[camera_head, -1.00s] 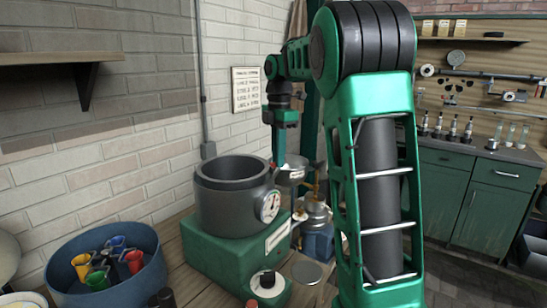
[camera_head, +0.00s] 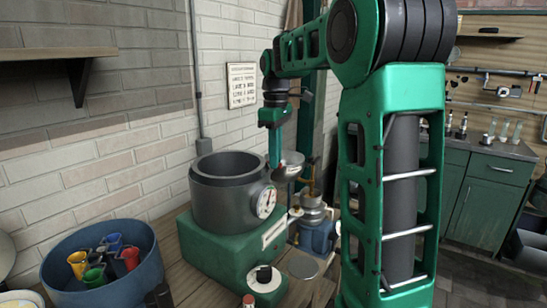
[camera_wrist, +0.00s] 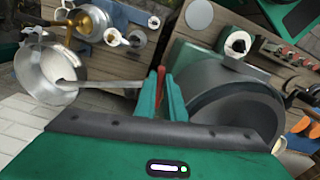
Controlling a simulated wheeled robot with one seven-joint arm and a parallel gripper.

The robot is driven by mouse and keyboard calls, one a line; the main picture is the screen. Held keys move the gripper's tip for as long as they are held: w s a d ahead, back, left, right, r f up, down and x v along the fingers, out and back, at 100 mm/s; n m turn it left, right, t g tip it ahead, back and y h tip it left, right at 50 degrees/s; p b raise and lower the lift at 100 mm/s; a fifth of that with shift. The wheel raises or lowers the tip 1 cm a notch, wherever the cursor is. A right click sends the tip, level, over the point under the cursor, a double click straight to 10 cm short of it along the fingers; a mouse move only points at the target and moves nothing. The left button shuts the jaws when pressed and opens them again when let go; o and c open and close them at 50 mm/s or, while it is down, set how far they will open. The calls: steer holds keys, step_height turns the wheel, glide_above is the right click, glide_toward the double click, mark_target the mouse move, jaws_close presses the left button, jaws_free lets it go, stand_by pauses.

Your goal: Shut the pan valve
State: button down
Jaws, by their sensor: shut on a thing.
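A small steel pan (camera_wrist: 35,75) with a pale inside shows at the left of the wrist view, with a metal handle or lever reaching from it toward my fingers. The pan also shows in the head view (camera_head: 292,162), just right of my fingertips. My gripper (camera_wrist: 162,95) is shut on a thin red piece (camera_wrist: 160,74) that shows between its green fingers. I take this for the red valve lever, but its far end and what it joins are hidden. In the head view my gripper (camera_head: 274,160) points down beside the big pot's rim.
A dark grey pot (camera_head: 228,200) with a dial gauge (camera_head: 266,202) stands on a green base (camera_head: 225,250) close to my fingers. A brass-and-steel device (camera_head: 312,212) stands behind. A blue tub (camera_head: 105,272) of coloured cups is at left. The brick wall is behind.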

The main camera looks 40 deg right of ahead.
steer(key=shift+a+m, duration=0.4)
steer(key=shift+m, duration=0.6)
steer(key=c, duration=1.8)
jaws_free()
steer(key=shift+s, duration=0.1)
steer(key=shift+c, duration=0.2)
step_height(320, 180, up, 10)
steer(key=shift+r, duration=0.25)
